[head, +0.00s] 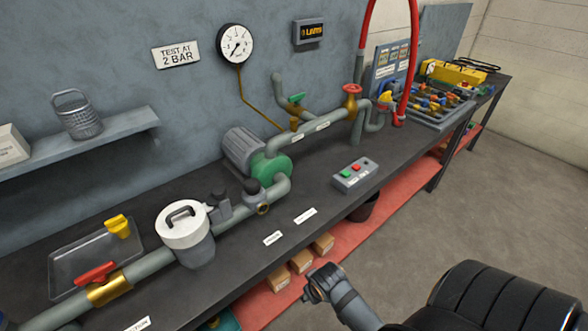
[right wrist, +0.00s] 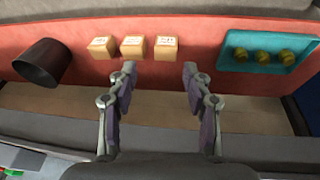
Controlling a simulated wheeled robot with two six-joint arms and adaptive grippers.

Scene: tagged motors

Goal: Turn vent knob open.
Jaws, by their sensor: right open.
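Two dark knobs stand on the pipework between the white-lidded strainer pot and the green pump. One dark knob (head: 220,194) is on a grey block beside the pot. The other dark knob (head: 251,186) tops a fitting at the pipe elbow. I cannot tell for sure which is the vent knob, or its setting. My right gripper (head: 316,287) is in front of the bench, below its top and away from both knobs. In the right wrist view the right gripper (right wrist: 160,72) is open and empty, facing the lower shelf. My left gripper is not in view.
The white-lidded pot (head: 184,224), red valve handle (head: 96,273), green pump (head: 271,167) and push-button box (head: 355,175) crowd the bench (head: 330,205). Boxes (right wrist: 133,47), a dark bin (right wrist: 43,63) and a teal tray (right wrist: 236,60) sit on the red lower shelf.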

